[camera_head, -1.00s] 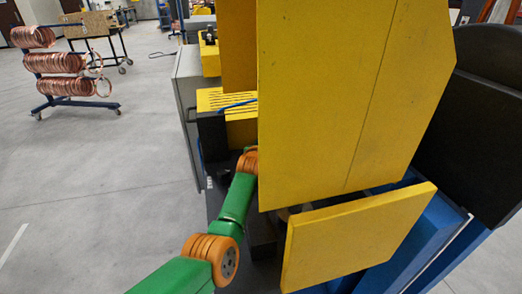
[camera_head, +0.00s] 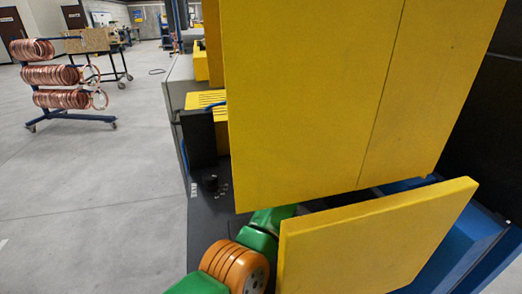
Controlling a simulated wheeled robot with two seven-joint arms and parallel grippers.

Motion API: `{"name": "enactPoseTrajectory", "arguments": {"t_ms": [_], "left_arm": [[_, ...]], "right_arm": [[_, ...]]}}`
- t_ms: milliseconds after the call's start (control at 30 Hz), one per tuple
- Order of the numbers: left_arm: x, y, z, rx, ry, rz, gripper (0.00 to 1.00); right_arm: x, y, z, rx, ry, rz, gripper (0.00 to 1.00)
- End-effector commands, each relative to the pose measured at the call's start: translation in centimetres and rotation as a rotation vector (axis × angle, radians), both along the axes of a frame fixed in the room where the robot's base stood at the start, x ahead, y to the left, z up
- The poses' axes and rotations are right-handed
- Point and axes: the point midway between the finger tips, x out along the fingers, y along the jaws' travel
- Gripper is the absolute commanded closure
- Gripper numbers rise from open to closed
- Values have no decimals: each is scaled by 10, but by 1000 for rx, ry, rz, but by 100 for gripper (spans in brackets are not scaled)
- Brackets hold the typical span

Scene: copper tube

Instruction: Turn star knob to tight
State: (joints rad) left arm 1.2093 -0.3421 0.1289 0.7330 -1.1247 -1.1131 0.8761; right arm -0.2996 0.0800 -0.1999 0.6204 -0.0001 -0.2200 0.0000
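A small black knob (camera_head: 211,182), which may be the star knob, stands on a dark flat surface (camera_head: 205,225) left of the big yellow panel. Small white marks are printed beside it, too small to read. Its shape and how far it is turned cannot be made out. My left arm, green with an orange joint, comes in from the bottom and passes behind the lower yellow panel. Its gripper is hidden behind the yellow panels. My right gripper is not in view.
A large yellow panel (camera_head: 310,90) and a tilted lower yellow panel (camera_head: 370,240) block much of the view. Blue and black machine parts are at right. A rack of copper coils (camera_head: 62,85) stands at the back left. The grey floor (camera_head: 90,180) is clear.

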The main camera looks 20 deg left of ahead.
Motion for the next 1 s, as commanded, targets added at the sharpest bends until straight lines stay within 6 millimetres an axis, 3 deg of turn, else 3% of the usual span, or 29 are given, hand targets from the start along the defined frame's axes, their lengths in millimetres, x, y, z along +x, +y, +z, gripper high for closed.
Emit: {"name": "enactPoseTrajectory", "arguments": {"t_ms": [367, 400, 500, 1000], "left_arm": [[-1, 0, -3, -3, 6, 3, 100], [-1, 0, -3, -3, 6, 3, 46], [-1, 0, -2, -3, 5, 3, 24], [2, 3, 1, -3, 3, -20, 24]], "right_arm": [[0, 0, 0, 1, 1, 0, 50], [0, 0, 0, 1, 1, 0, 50], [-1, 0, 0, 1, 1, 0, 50], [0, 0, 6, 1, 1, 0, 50]]}}
